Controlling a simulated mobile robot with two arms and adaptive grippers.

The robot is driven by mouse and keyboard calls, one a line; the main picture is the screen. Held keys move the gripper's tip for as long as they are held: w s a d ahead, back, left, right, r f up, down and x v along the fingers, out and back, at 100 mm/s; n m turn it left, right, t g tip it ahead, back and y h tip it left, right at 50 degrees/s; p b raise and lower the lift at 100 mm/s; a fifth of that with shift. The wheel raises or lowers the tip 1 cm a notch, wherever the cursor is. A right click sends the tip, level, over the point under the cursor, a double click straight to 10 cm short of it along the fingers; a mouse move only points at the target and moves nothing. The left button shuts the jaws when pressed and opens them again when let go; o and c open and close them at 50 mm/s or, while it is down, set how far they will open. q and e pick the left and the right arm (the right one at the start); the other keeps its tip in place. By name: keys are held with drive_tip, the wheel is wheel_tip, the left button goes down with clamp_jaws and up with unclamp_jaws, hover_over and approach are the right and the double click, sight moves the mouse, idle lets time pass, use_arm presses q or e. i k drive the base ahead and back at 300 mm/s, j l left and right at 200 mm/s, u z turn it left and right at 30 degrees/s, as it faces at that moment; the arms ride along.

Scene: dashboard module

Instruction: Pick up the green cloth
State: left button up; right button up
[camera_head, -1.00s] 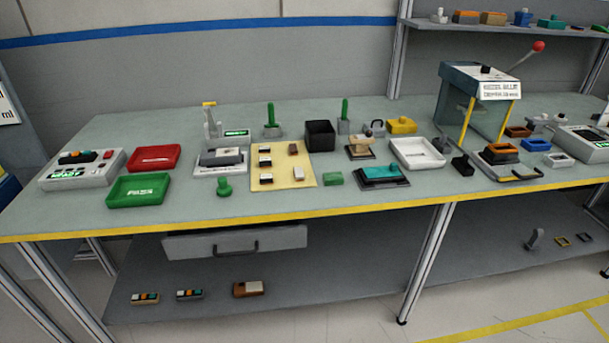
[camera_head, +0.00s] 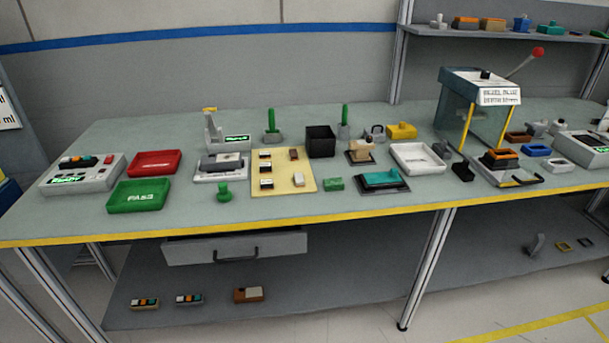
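A small green block-like piece (camera_head: 334,184), which looks like the folded green cloth, lies flat on the grey-green workbench (camera_head: 420,205). It is just right of the yellow mat (camera_head: 283,185) and left of a dark fixture with a teal part (camera_head: 381,178). Nothing covers it. Neither of my grippers shows in the head view.
A green knob (camera_head: 224,193) stands left of the mat. A green tray (camera_head: 138,196), red tray (camera_head: 154,164), black box (camera_head: 320,141) and white tray (camera_head: 418,158) are around. A lever press (camera_head: 480,100) stands at right. The bench's yellow front edge is clear.

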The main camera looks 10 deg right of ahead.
sight(331, 184)
drive_tip(key=i+l+u, duration=0.2)
drive_tip(key=i, duration=0.25)
drive_tip(key=i+u, duration=0.25)
drive_tip(key=i, duration=0.2)
